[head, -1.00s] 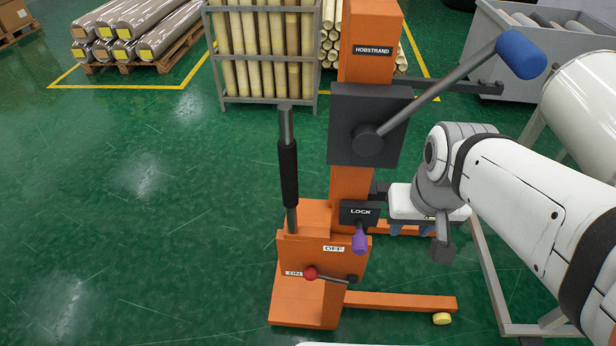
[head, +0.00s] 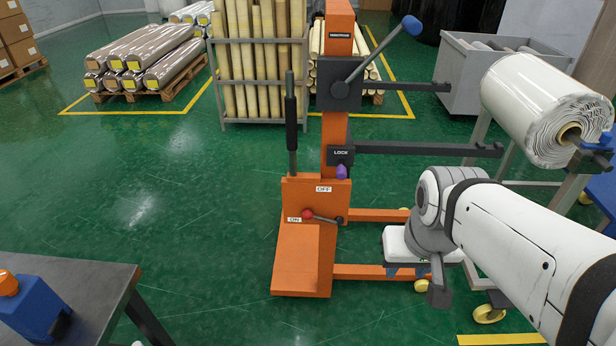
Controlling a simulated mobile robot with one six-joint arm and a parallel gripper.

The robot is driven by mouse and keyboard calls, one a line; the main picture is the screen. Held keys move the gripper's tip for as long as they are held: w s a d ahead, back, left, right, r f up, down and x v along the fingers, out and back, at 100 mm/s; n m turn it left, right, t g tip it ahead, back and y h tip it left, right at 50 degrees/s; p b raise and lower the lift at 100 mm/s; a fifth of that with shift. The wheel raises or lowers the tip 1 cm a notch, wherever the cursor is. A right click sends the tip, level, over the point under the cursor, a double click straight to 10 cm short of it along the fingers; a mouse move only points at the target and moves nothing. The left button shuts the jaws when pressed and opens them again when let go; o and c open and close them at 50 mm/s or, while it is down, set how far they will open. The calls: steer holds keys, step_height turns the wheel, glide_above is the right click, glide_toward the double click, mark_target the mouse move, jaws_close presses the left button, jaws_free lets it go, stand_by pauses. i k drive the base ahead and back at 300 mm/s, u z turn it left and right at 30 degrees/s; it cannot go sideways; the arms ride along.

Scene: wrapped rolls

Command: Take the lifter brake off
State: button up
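The orange lifter (head: 300,255) stands upright in the middle of the head view. Its brake lever is a dark bar with a red knob (head: 307,214) at its left end and a pivot at its right. The knob is beside the ON label (head: 293,220); the OFF label (head: 323,189) is higher up. My gripper (head: 406,271) hangs right of the lifter's body, apart from the lever. Its white body shows below my wrist, with blue fingertips spread apart and nothing visible between them. The fingers are partly hidden by my wrist.
A purple knob (head: 341,172) sits under the LOCK plate (head: 341,153). A crank with a blue handle (head: 412,25) juts up right. A large wrapped roll (head: 535,105) rests on a stand at right. A dark table (head: 85,285) fills the lower left. Floor left of the lifter is clear.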

mark_target(307, 214)
steer(key=z, duration=0.25)
steer(key=k, duration=0.15)
steer(key=u, duration=0.7)
steer(key=i, duration=1)
steer(key=u, duration=0.1)
steer(key=k, duration=0.9)
steer(key=z, duration=0.6)
steer(key=i, duration=0.55)
steer(key=u, duration=0.1)
